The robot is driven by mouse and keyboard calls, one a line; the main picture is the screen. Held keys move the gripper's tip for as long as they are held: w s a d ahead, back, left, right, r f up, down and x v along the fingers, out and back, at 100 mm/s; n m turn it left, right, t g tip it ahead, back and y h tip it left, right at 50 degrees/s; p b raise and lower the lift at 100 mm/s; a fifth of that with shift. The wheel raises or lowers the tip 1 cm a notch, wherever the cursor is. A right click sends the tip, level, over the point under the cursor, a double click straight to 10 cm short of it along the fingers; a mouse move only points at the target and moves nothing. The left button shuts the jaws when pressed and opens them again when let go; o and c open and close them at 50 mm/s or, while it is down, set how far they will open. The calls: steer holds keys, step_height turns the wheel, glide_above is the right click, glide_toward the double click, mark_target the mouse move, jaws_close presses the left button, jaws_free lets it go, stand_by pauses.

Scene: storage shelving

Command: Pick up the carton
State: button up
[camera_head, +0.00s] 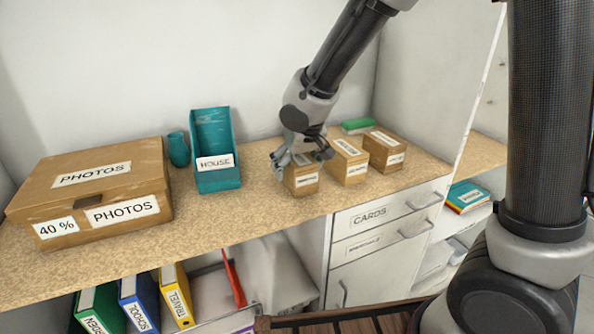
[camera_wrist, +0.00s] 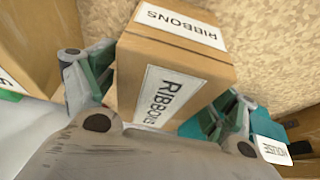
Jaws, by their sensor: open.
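A small brown carton (camera_head: 301,180) stands on the shelf top, at the left end of a row of small cartons. In the wrist view this carton (camera_wrist: 178,68) fills the middle and its labels read RIBBONS. My gripper (camera_head: 303,162) is over it from above, pointing down. Its jaws are open, with one finger on each side of the carton. Whether the fingers touch the carton cannot be told. The carton sits upright on the surface, its top partly hidden by my gripper in the head view.
Two similar cartons (camera_head: 347,161) (camera_head: 384,152) stand close on the right, with a green item (camera_head: 356,126) behind. A teal holder (camera_head: 217,150) labelled HOUSE, a teal cup (camera_head: 178,150) and a large PHOTOS box (camera_head: 95,195) stand left. Drawers (camera_head: 385,215) lie below the front edge.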

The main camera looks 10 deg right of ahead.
steer(key=shift+c, duration=0.2)
steer(key=c, duration=1.3)
step_height(320, 180, up, 11)
steer(key=shift+f, duration=0.2)
